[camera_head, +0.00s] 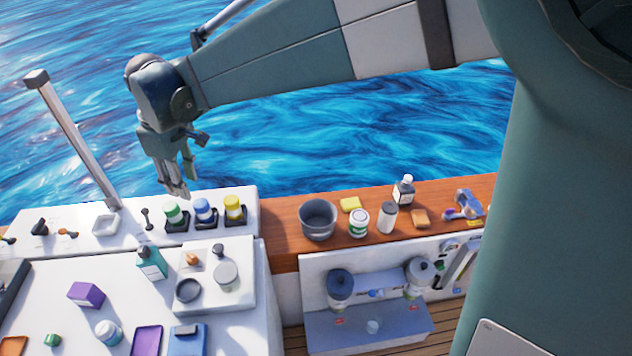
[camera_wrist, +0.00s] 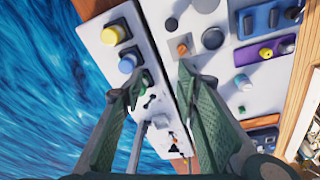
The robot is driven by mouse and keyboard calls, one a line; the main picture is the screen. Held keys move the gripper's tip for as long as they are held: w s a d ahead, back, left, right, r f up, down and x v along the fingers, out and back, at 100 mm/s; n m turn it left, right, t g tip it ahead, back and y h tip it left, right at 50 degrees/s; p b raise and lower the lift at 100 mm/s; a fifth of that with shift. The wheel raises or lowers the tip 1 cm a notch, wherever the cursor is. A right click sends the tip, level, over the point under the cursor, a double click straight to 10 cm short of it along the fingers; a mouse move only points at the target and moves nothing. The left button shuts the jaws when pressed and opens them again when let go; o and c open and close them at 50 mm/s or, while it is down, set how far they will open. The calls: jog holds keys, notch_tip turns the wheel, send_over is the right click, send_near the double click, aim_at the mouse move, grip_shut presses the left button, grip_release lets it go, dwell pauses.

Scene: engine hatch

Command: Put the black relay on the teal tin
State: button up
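My gripper (camera_head: 182,186) hangs high above the back left of the white counter. In the wrist view its two fingers (camera_wrist: 160,88) are apart with nothing held between them. A small black block (camera_head: 187,330), perhaps the black relay, lies on a flat blue case (camera_head: 188,346) at the front of the counter. The blue case also shows in the wrist view (camera_wrist: 259,22). A teal container with a dark top (camera_head: 151,263) stands upright at the left edge of the raised white panel; I cannot tell whether it is the teal tin. My gripper touches none of these.
Green, blue and yellow capped jars (camera_head: 205,210) stand in black holders at the back. A purple box (camera_head: 87,294), white jar (camera_head: 108,333) and purple tray (camera_head: 147,341) stand in front. A grey metal post (camera_head: 75,140) rises at left. A grey pot (camera_head: 318,218) stands on the wooden ledge.

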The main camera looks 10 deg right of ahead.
jog(key=s+d+r+m+t, duration=0.1)
jog(key=s+d+r+m, duration=0.2)
jog(key=d, duration=1)
jog(key=s+d+r+m+t, duration=0.2)
jog(key=d+r+m, duration=0.1)
jog(key=d, duration=0.9)
jog(key=s+d+f+m+t, duration=0.1)
jog(key=s+d+f+m, duration=0.1)
jog(key=s+d+m, duration=0.2)
jog(key=s+d+f+m+t+h, duration=0.1)
jog(key=s+d+f+m+t, duration=0.1)
jog(key=s+d, duration=0.9)
jog(key=d+f+m, duration=0.1)
jog(key=d, duration=0.5)
jog(key=shift+m, duration=0.4)
